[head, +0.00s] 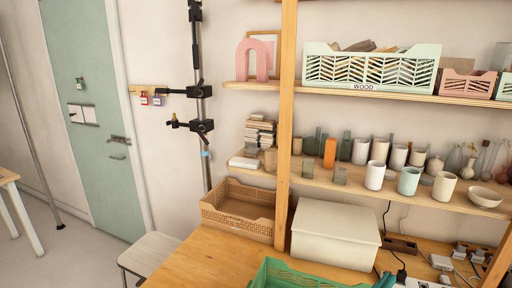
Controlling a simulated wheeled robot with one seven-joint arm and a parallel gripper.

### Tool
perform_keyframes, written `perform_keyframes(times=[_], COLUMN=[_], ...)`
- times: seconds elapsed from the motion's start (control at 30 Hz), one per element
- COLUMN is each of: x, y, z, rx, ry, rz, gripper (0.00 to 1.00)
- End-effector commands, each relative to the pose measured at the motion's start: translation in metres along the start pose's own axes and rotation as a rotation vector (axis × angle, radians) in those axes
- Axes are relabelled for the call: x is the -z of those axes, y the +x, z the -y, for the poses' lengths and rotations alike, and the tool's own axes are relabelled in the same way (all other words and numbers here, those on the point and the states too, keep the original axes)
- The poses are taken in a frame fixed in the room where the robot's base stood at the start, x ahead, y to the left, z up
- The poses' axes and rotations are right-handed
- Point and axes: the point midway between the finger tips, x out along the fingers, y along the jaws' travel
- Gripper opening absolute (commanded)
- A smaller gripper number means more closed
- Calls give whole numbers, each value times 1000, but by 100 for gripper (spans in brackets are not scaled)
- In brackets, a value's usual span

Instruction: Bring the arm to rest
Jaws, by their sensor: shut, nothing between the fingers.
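My gripper and arm do not show in the head view. No part of them can be made out over the table or in front of the shelves.
A wooden table (200,265) holds a brown crate (236,226), a white box (335,235) and a green crate (300,275). Above are an upper shelf (275,88) and a lower shelf (330,182) with cups. A black stand (198,60), white stool (150,252) and green door (90,110) are left.

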Motion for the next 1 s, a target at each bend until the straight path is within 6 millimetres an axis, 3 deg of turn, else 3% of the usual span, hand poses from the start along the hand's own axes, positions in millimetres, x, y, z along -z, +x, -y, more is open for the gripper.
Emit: perform_keyframes(times=[0.27,0.53,0.77,1.0], x=[-43,-97,-142,-177], y=[-55,-132,-209,-293], z=[42,68,70,54], rx=[260,510,699,854], ry=[-153,-225,-230,-183], rz=[-82,-97,-63,9], gripper=[0,0,0,0])
